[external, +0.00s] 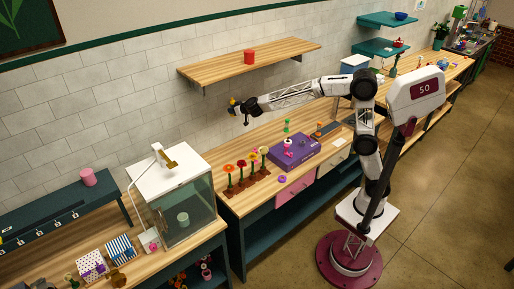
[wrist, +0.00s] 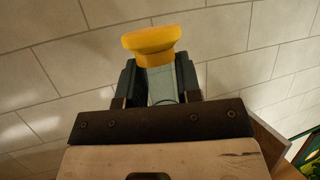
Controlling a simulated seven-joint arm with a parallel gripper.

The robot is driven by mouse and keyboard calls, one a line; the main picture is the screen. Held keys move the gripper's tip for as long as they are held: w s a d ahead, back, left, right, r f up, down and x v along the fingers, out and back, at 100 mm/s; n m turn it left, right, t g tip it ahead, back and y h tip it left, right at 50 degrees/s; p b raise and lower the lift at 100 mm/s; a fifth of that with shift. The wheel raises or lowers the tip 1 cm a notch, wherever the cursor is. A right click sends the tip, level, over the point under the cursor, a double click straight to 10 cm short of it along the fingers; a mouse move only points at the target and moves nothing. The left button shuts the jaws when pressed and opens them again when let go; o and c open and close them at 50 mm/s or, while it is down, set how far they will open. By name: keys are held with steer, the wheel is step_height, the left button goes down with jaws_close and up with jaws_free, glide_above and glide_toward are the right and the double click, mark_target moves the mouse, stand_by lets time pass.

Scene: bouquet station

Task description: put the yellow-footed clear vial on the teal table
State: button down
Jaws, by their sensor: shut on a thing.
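The yellow-footed clear vial (wrist: 160,86) is between the fingers of my gripper (wrist: 159,82) in the wrist view. Its yellow foot (wrist: 152,40) sticks out past the fingertips, and its clear body is partly hidden by the fingers. In the external view my gripper (external: 238,106) is raised high in front of the tiled wall, with a small yellow spot of the vial (external: 231,101) at its tip. A dark teal raised table (external: 105,187) stands at the left against the wall, well apart from my gripper. A pink cup (external: 88,177) stands on it.
A glass case with a white top (external: 178,180) stands between my gripper and the teal table. Flowers in a wooden rack (external: 247,186) and a purple box (external: 294,150) are on the wooden bench below. A wooden wall shelf (external: 215,68) with a red cup (external: 249,57) is above.

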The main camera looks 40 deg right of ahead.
steer(key=s+a+r+n+y, duration=0.1)
steer(key=s+a+r, duration=0.3)
steer(key=s+a, duration=0.7)
steer(key=s+a+r+n+g+y, duration=0.1)
steer(key=s+a+r, duration=0.2)
steer(key=s+a, duration=0.8)
steer(key=s+a+r+y, duration=0.1)
steer(key=s+a+r, duration=0.3)
steer(key=s+a, duration=0.8)
steer(key=shift+a+r+n, duration=0.2)
steer(key=shift+a, duration=2)
steer(key=shift+a+r+n, duration=0.15)
steer(key=shift+a+n, duration=0.05)
steer(key=shift+a, duration=1.95)
steer(key=s+a+f+n+g+y, duration=0.1)
steer(key=s+a+f, duration=0.1)
steer(key=s+a, duration=1.05)
steer(key=s+a+f+n+g+y, duration=0.1)
steer(key=s+a+f, duration=0.3)
steer(key=s+f, duration=0.15)
steer(key=a+f+n+g+y, duration=0.1)
steer(key=a+f, duration=0.2)
steer(key=f, duration=0.7)
steer(key=a+f+n+g+y, duration=0.1)
steer(key=a+f, duration=0.2)
steer(key=f, duration=0.7)
steer(key=a+f+n+g, duration=0.1)
steer(key=a+f, duration=0.2)
steer(key=f, duration=0.8)
steer(key=shift+w+n+y, duration=0.4)
